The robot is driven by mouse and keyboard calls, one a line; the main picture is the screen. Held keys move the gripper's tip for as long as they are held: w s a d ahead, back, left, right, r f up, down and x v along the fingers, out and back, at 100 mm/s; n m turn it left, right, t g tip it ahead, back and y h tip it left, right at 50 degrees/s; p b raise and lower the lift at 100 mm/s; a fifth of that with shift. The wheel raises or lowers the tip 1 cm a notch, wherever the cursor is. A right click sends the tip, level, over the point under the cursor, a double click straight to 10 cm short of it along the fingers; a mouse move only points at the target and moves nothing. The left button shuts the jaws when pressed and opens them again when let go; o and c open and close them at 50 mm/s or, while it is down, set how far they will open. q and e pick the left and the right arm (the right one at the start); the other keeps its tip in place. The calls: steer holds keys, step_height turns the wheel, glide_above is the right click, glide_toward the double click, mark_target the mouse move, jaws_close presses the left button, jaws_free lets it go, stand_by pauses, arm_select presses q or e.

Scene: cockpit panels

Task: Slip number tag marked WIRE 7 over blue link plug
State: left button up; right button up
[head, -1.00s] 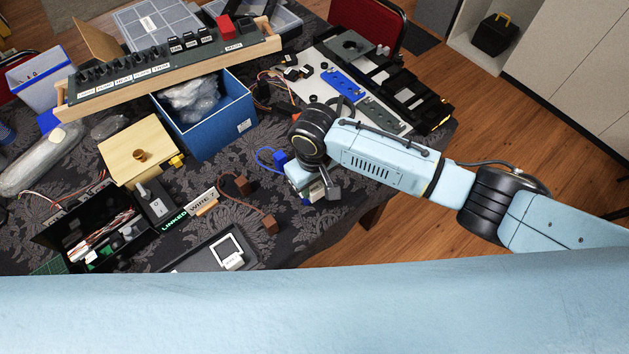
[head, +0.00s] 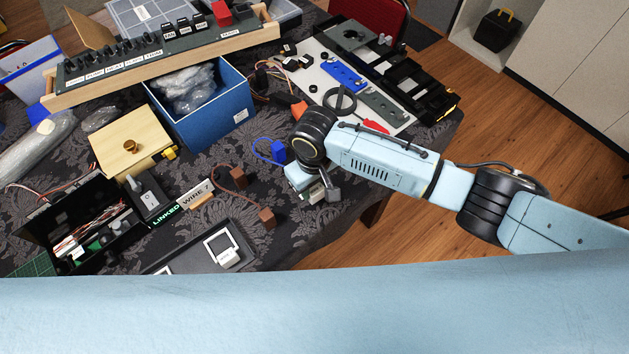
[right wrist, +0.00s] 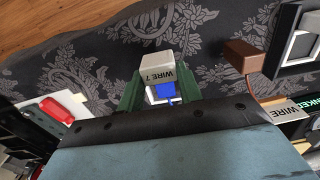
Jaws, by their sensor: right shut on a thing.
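My right gripper (head: 312,192) hangs low near the table's front right edge. In the right wrist view its green fingers (right wrist: 160,92) are shut on the pale number tag (right wrist: 157,68) with the "WIRE 7" label. A blue link plug (right wrist: 165,90) shows at the white opening below that label. I cannot tell whether it is inside the opening or beyond it. In the head view a blue plug (head: 278,151) with a looped blue cable lies just left of my gripper. My gripper body hides the tag there. My left gripper is out of view.
A brown link with blocks (head: 267,215) lies left of my gripper, beside a "WIRE 7" plate (head: 197,195). A black tray (head: 190,262) holds a white frame. A blue box (head: 205,120) and a white panel (head: 345,85) stand farther back.

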steer(key=shift+f+b, duration=0.8)
steer(key=shift+f, duration=1.3)
steer(key=o, duration=1.2)
step_height(320, 180, up, 13)
steer(key=shift+r+p, duration=0.2)
steer(key=shift+p, duration=1.05)
steer(key=shift+s, duration=0.1)
